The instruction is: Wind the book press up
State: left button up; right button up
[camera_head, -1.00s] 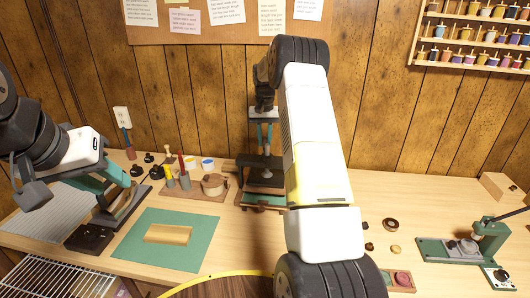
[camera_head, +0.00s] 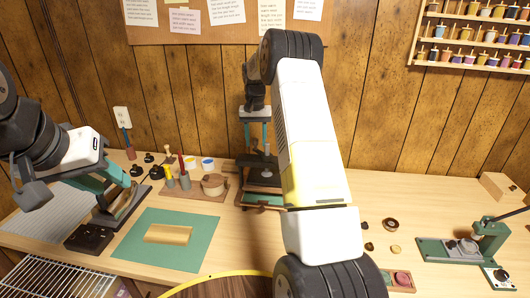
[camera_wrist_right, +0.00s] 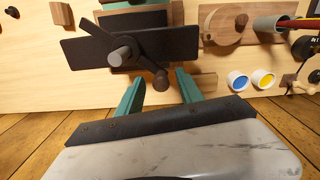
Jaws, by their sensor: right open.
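The book press (camera_head: 262,178) stands at the back middle of the bench, partly hidden by my right arm. In the right wrist view it shows as a dark plate (camera_wrist_right: 185,45) with a slanted crossbar handle (camera_wrist_right: 145,64). The handle has a grey upright stub and a brown knob. My right gripper (camera_head: 258,148) hangs over the press with its two teal fingers apart. In the wrist view the handle's knob shows between the open fingertips (camera_wrist_right: 160,80); I cannot tell whether they touch. My left gripper (camera_head: 112,185) is low at the left, its jaw opening unclear.
Left of the press stand a wooden tool tray (camera_head: 195,189) and paint pots (camera_head: 207,163). A green hand press (camera_head: 490,240) stands at the right. The panelled wall is close behind.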

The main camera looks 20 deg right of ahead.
jog(key=shift+r, duration=3.1)
jog(key=s+a+r+n+t+y, duration=0.1)
jog(key=s+a+r+n+t, duration=0.2)
jog(key=s+r, duration=1.2)
jog(key=s+a+f+t, duration=0.1)
jog(key=s+a, duration=0.2)
jog(key=s, duration=0.9)
jog(key=s+a+f+n+t+y, duration=0.1)
jog(key=s+a+f+t, duration=0.1)
jog(key=s, duration=1)
jog(key=shift+a, duration=0.55)
jog(key=shift+w, duration=0.15)
jog(key=shift+c, duration=0.3)
